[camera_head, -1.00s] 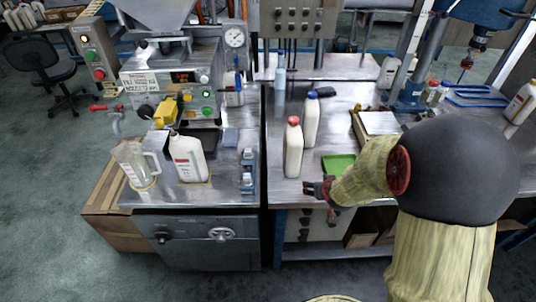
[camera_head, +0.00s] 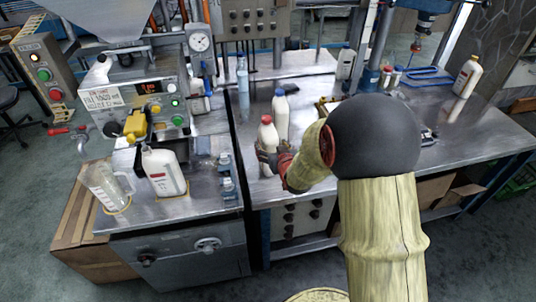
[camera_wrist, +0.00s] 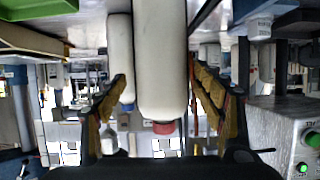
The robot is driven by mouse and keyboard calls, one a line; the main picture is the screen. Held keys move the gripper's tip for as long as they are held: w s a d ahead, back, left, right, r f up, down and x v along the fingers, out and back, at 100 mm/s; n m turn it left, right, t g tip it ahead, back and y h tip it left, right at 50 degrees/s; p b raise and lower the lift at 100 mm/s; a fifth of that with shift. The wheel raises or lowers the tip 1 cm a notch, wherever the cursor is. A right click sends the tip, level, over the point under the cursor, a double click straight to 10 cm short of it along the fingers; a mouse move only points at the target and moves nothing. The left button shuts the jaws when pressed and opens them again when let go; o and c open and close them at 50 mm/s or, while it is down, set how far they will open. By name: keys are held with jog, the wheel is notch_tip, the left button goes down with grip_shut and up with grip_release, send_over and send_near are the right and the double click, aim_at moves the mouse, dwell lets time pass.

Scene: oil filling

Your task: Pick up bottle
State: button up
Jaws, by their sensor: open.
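A white bottle with a red cap (camera_head: 267,133) stands upright on the metal bench. My gripper (camera_head: 268,157) is at its lower part, coming in from the right. In the wrist view, which is upside down, the red-capped bottle (camera_wrist: 160,60) stands between the two fingers of my open gripper (camera_wrist: 157,80). There is a gap on each side of it. Part of the bottle's lower body is hidden by the fingers in the head view. A second white bottle with a blue cap (camera_head: 281,114) stands just behind it; it also shows in the wrist view (camera_wrist: 120,50).
A white jug (camera_head: 162,172) and a clear pitcher (camera_head: 105,187) stand on the left machine's shelf. A clear bottle (camera_head: 243,76) stands farther back. Another white bottle (camera_head: 467,76) is at the far right.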

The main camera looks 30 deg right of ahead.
jog(key=b+x, duration=0.1)
jog(key=x, duration=0.3)
jog(key=shift+w+a+r, duration=0.1)
jog(key=shift+w, duration=0.05)
jog(key=shift+c, duration=0.8)
grip_shut()
jog(key=shift+w+r, duration=0.1)
jog(key=shift+r, duration=0.05)
dwell(0.3)
